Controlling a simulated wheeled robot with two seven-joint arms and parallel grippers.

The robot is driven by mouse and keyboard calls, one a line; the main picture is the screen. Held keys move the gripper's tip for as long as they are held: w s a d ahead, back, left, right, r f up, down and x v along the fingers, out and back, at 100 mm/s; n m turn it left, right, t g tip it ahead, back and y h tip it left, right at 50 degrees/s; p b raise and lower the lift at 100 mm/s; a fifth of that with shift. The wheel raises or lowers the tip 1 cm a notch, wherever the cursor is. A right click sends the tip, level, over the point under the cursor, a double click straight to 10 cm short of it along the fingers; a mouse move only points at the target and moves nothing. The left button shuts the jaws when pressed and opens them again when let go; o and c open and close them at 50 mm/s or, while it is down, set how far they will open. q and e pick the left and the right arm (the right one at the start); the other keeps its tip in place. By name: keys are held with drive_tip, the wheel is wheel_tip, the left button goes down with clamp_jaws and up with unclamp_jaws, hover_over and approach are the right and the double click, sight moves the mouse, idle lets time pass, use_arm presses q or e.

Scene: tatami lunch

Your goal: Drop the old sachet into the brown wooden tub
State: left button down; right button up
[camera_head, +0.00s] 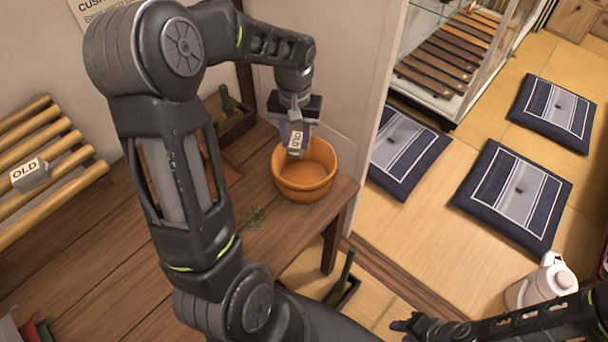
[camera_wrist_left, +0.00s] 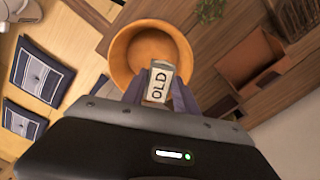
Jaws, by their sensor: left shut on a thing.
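My left gripper (camera_head: 292,132) is shut on a small pale sachet marked OLD (camera_head: 296,141). It holds the sachet above the brown wooden tub (camera_head: 311,183), over the tub's upper left part in the head view. In the left wrist view the sachet (camera_wrist_left: 158,82) sits between the fingertips, in front of the near rim of the tub (camera_wrist_left: 122,58). The inside of the tub that shows looks empty. A second OLD sachet (camera_head: 30,175) lies on the bamboo rack at the left. My right gripper (camera_head: 425,326) is at the lower right, away from the tub; its fingers are too unclear to judge.
The tub stands near the right end of the wooden table (camera_head: 90,235). A bamboo rack (camera_head: 52,150) is at the left, a green sprig (camera_head: 254,216) lies near the tub, and an open brown box (camera_wrist_left: 250,65) is beside it. Cushions (camera_head: 515,193) and a white pot (camera_head: 542,284) are on the right.

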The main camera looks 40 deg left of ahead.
use_arm(q)
wheel_tip(320, 180, down, 5)
drive_tip(key=b, duration=0.3)
drive_tip(key=shift+r, duration=0.1)
drive_tip(key=c, duration=0.9)
unclamp_jaws()
drive_tip(key=shift+o, duration=0.2)
drive_tip(key=shift+r, duration=0.15)
wheel_tip(320, 180, up, 8)
drive_tip(key=shift+f, duration=0.2)
